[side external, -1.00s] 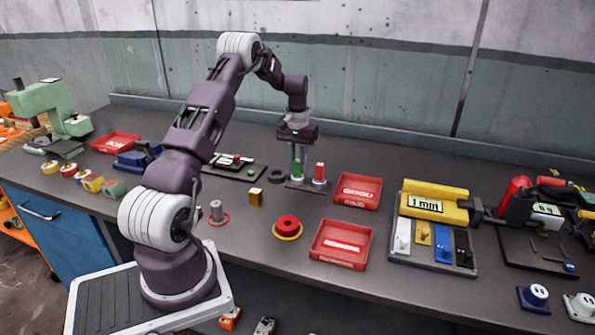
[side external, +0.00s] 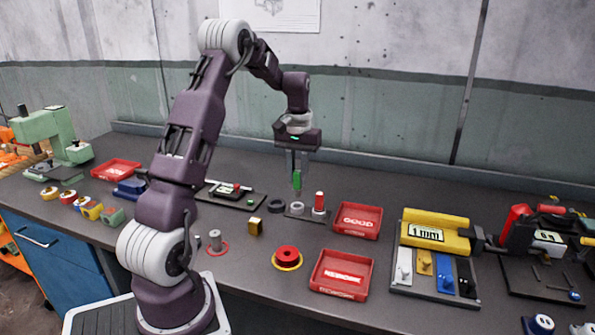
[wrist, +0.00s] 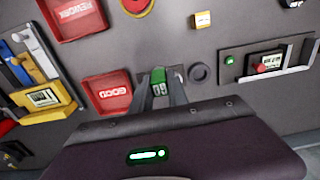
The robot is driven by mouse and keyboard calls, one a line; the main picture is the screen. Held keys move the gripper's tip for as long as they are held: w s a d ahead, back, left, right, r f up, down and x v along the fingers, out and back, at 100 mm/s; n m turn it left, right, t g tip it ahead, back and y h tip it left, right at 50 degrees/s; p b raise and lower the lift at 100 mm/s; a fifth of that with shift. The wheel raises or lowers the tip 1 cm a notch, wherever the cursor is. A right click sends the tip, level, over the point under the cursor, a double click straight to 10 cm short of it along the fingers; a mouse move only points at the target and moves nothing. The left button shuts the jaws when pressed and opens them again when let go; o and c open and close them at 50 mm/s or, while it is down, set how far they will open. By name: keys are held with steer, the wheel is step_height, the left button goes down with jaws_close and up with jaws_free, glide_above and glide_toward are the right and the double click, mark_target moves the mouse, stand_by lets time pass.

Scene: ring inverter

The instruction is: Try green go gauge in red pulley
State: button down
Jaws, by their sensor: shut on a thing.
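My gripper (side external: 297,178) is shut on the green go gauge (side external: 297,183) and holds it upright above the gauge stand (side external: 307,216). In the wrist view the green gauge (wrist: 158,76) shows between the fingers with "GO" lettering on it. The red pulley (side external: 288,252) sits on a yellow ring on the bench, in front of the stand and well apart from my gripper. In the wrist view only part of the red pulley (wrist: 136,4) shows at the top edge.
A red-topped gauge (side external: 319,203) stands on the same stand. A dark ring (side external: 277,204) lies just left of it. Red GOOD (side external: 358,235) and REWORK (side external: 342,293) trays are to the right. A yellow block (side external: 255,227) stands left of the pulley. Bare bench lies between stand and pulley.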

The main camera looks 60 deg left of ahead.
steer(key=s+d+f, duration=0.1)
steer(key=s+d, duration=0.7)
steer(key=d, duration=0.3)
steer(key=shift+s+d+f, duration=0.1)
steer(key=shift+s+f, duration=0.05)
steer(key=shift+f, duration=2.65)
steer(key=shift+f, duration=1)
step_height(320, 180, up, 7)
stand_by(0.6)
steer(key=shift+r, duration=0.15)
steer(key=shift+f, duration=2.7)
steer(key=shift+f, duration=0.1)
